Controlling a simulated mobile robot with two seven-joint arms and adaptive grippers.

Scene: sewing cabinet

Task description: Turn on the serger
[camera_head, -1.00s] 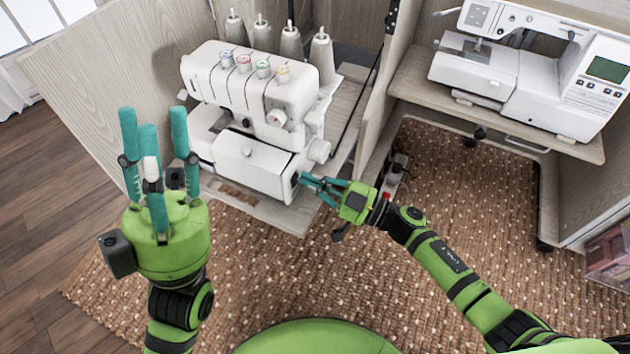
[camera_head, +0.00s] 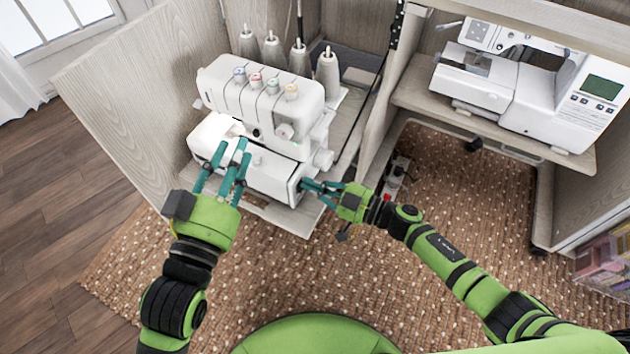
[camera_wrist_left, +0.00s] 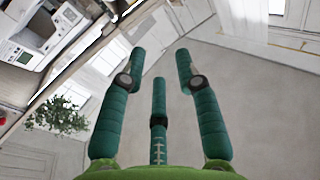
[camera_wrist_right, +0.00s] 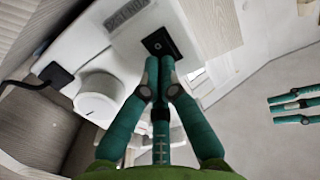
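The white serger (camera_head: 262,105) stands on the pull-out shelf of the cabinet in the head view, with coloured dials on top and thread cones behind. In the right wrist view its side shows a round white handwheel (camera_wrist_right: 100,97) and a black switch plate (camera_wrist_right: 162,43). My right gripper (camera_head: 303,187) is at the serger's lower right side. Its fingertips (camera_wrist_right: 160,62) are drawn together just below the switch plate; I cannot tell if they touch it. My left gripper (camera_head: 232,150) is open and empty, in front of the serger's left front in the head view. Its spread fingers (camera_wrist_left: 160,65) show in the left wrist view.
A white sewing machine (camera_head: 530,80) stands on the cabinet's right-hand shelf (camera_head: 420,88). A power strip (camera_head: 397,175) lies on the brown rug (camera_head: 300,275). The cabinet door (camera_head: 130,100) stands open at the left.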

